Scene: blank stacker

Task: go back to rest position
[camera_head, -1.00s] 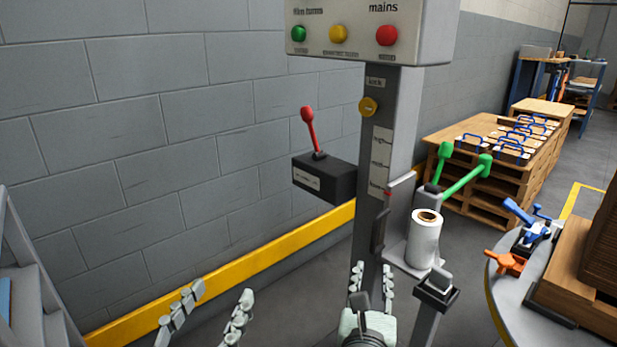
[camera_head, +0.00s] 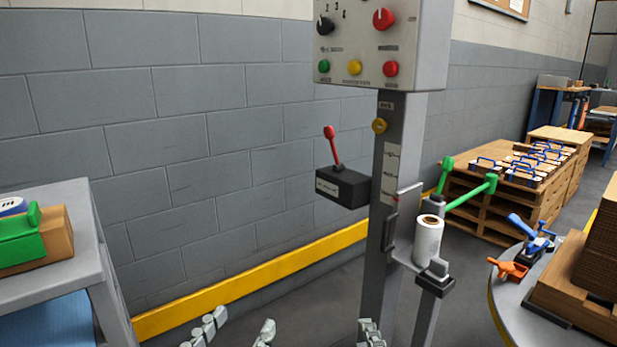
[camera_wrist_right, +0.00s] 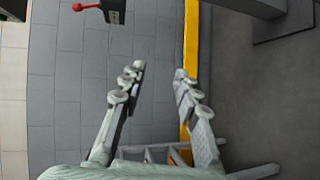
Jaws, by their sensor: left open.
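My left gripper (camera_head: 236,331) shows at the bottom edge of the head view, left of centre. Its two fingers are spread apart with nothing between them. Of my right gripper (camera_head: 370,334), only a finger end shows at the bottom edge, in front of the machine's post. In the right wrist view my right gripper (camera_wrist_right: 159,73) has its fingers apart and empty, with the wall and floor behind. Both grippers are clear of the machine. The rest of both arms is hidden below the head view.
The control post (camera_head: 386,190) carries a button box (camera_head: 436,45), a red lever (camera_head: 333,146) and a film roll (camera_head: 428,240). A grey cart (camera_head: 75,255) stands left. A round table (camera_head: 510,310) is at right, with pallets (camera_head: 490,190) behind. Floor between cart and post is clear.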

